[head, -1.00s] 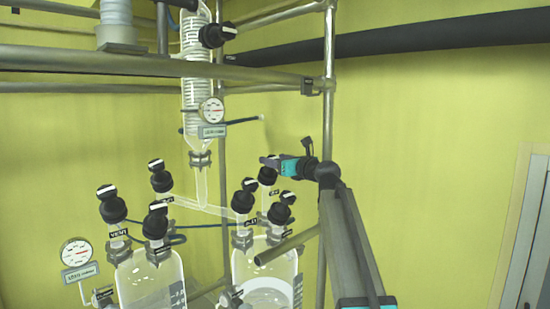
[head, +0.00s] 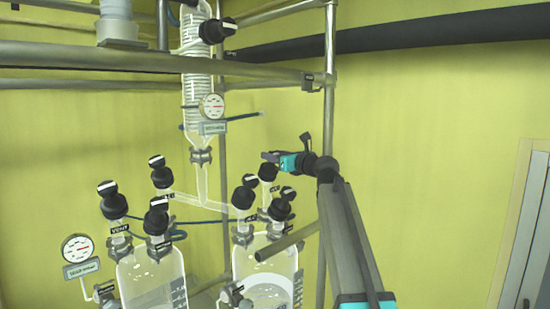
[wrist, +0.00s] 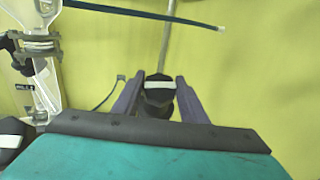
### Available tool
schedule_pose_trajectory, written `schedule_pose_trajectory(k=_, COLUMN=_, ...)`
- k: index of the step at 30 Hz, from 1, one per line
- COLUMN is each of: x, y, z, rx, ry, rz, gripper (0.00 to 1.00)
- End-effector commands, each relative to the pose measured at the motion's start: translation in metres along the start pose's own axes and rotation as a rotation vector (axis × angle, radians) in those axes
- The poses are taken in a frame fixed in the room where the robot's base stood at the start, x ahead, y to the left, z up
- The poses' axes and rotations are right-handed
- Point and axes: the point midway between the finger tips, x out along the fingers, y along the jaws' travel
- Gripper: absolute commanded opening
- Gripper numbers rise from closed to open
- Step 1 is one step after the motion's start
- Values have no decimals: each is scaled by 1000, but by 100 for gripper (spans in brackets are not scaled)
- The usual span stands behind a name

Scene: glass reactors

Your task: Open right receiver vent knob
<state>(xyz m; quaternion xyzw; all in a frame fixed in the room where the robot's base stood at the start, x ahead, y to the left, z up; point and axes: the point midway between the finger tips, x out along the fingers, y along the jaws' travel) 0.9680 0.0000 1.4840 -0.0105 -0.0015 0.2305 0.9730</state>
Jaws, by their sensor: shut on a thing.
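The right receiver (head: 240,262) is a clear glass vessel with several black knobs on its top. My gripper (head: 271,157) is above and behind it in the head view, at the rearmost knob (head: 268,173). The wrist view shows my gripper (wrist: 160,79) with its two purple fingers on either side of a black knob (wrist: 158,98), shut on it. A white stripe runs left to right across that knob's top. Two more black knobs, at front left (head: 244,197) and front right (head: 280,210), stand nearby. I cannot read which label belongs to the held knob.
The left receiver (head: 150,275) stands to the left with its own black knobs and a dial gauge (head: 77,248). A coiled glass condenser (head: 196,90) hangs above. A steel upright (head: 329,110) stands close to my arm. The right side is open.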

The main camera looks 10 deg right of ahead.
Motion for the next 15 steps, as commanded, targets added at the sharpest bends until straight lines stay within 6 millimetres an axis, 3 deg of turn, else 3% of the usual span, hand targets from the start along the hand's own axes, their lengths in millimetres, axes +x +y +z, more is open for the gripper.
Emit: schedule_pose_trajectory(k=15, x=2, y=-3, z=-1, rx=-126, ry=1, rz=221, gripper=16)
